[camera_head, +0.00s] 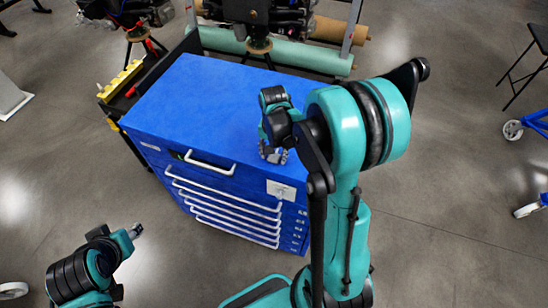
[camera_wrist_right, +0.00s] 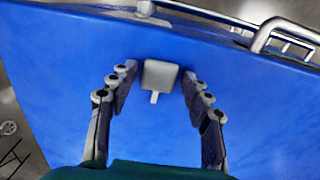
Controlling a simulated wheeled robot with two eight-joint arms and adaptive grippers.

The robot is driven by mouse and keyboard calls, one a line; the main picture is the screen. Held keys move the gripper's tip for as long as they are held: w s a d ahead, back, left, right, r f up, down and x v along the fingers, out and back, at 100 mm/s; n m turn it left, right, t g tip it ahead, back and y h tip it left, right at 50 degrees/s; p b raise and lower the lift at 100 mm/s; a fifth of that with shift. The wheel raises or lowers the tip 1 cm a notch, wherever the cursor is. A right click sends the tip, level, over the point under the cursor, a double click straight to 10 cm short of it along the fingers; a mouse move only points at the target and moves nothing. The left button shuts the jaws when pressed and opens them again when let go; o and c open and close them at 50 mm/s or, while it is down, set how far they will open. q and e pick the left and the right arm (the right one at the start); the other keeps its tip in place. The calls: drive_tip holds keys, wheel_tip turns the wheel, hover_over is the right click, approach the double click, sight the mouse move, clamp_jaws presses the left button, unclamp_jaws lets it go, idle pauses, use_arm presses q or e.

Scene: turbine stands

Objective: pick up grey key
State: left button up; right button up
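The grey key (camera_wrist_right: 161,73), a light grey block with a short narrow stem, shows in the right wrist view against the blue top of the cabinet. It lies between the two fingertips of my right gripper (camera_wrist_right: 159,76), with a gap on each side. That gripper is open and empty. In the head view my right gripper (camera_head: 273,155) is low over the front right part of the cabinet top, and I cannot make out the key there. My left gripper (camera_head: 135,231) is at the lower left, away from the cabinet; its fingers are too small to read.
The blue drawer cabinet (camera_head: 190,110) has white handles (camera_head: 225,198) along its front. Its top is otherwise clear. A dark engine on a stand (camera_head: 262,20) and a green roll (camera_head: 300,55) are behind it. A side rack with yellow parts (camera_head: 120,80) stands at its left.

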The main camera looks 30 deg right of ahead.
sight(275, 157)
drive_tip(key=c, duration=0.5)
drive_tip(key=shift+r, duration=0.1)
drive_tip(key=shift+r, duration=0.25)
drive_tip(key=r, duration=0.4)
drive_tip(key=shift+d, duration=0.3)
drive_tip(key=d+r, duration=0.2)
drive_tip(key=d, duration=0.1)
drive_tip(key=d+r, duration=0.2)
drive_tip(key=d, duration=0.2)
drive_tip(key=w+d+r, duration=0.1)
drive_tip(key=d+r, duration=0.1)
drive_tip(key=d, duration=0.2)
drive_tip(key=shift+r, duration=0.15)
